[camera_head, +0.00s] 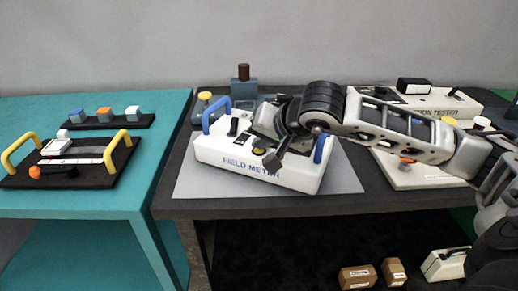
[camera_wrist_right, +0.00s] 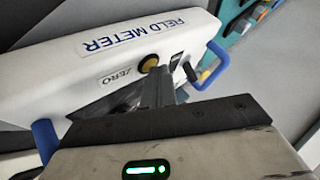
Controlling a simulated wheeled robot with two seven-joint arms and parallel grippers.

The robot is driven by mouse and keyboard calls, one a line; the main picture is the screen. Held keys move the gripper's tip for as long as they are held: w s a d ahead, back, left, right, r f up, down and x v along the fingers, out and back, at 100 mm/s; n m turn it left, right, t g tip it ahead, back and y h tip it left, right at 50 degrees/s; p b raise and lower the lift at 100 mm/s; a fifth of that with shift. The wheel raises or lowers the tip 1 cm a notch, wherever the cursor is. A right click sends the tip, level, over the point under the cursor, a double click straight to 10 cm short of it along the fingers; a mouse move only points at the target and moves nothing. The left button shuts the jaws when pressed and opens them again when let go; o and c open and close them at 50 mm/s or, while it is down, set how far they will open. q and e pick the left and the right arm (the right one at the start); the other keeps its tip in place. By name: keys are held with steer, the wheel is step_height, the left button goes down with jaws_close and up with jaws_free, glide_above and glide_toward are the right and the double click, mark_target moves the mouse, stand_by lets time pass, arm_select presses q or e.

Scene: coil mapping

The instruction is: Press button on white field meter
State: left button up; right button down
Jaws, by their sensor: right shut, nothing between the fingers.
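The white field meter (camera_head: 213,150) sits on a grey mat on the dark table, with a blue handle at each end. Its label faces the front edge. A round yellow button (camera_head: 259,151) is partly hidden by my right gripper in the head view. In the right wrist view the meter (camera_wrist_right: 110,68) lies below the fingers, and the yellow button (camera_wrist_right: 148,64) shows beside the ZERO label. My right gripper (camera_head: 272,161) is shut and empty, its fingertips (camera_wrist_right: 164,80) right beside the button. I cannot tell whether they touch it. My left gripper is out of view.
A teal table (camera_head: 110,202) at left holds a black board (camera_head: 105,177) with yellow handles and a strip of coloured blocks. A white tester (camera_head: 455,105) stands back right. A blue-grey device (camera_head: 244,90) stands behind the meter. Boxes (camera_head: 357,277) lie below.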

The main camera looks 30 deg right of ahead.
mark_target(262, 155)
steer(key=shift+r+p, duration=0.35)
steer(key=shift+r, duration=0.45)
step_height(262, 155, up, 5)
steer(key=p, duration=0.3)
stand_by(0.3)
stand_by(0.7)
